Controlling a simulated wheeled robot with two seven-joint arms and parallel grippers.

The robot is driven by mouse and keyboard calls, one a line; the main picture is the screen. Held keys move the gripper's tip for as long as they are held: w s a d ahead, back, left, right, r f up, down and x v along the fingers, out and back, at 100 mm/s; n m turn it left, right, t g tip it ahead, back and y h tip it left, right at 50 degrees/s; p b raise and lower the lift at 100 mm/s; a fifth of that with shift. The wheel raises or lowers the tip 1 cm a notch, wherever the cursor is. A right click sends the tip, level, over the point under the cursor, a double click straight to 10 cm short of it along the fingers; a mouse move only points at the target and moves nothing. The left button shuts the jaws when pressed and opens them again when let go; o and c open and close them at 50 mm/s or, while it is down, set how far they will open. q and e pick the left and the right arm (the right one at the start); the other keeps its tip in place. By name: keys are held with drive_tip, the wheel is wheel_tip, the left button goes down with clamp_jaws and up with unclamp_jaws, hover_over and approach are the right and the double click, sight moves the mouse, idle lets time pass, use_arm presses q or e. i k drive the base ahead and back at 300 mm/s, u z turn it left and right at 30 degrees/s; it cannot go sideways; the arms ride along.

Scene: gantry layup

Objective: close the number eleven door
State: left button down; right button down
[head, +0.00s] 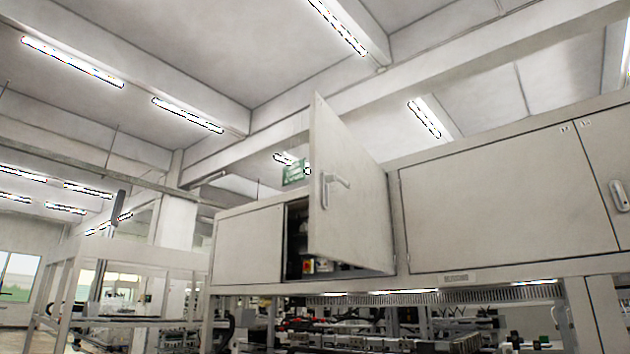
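A light grey cabinet door (350,200) stands open in the middle of the head view, swung out from a long raised cabinet. It appears hinged on its right side, with its free left edge toward me. A lever handle (334,184) sits on its face near that free edge. I cannot read a number on this door. Part of the dark cabinet opening (294,240) shows to the left of the door, with a red and yellow switch (308,266) low inside. The rest of the interior is hidden behind the door. Neither of my grippers is in view.
Closed cabinet panels flank the open door on the left (247,247) and right (500,200). Another handle (619,196) is at the far right. Machinery (420,330) sits beneath the cabinet. A frame structure (150,255) stands at left.

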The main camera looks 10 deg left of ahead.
sight(352, 226)
drive_tip(key=z, duration=0.45)
drive_tip(key=k, duration=0.25)
drive_tip(key=u, duration=1.3)
drive_tip(key=i, duration=0.85)
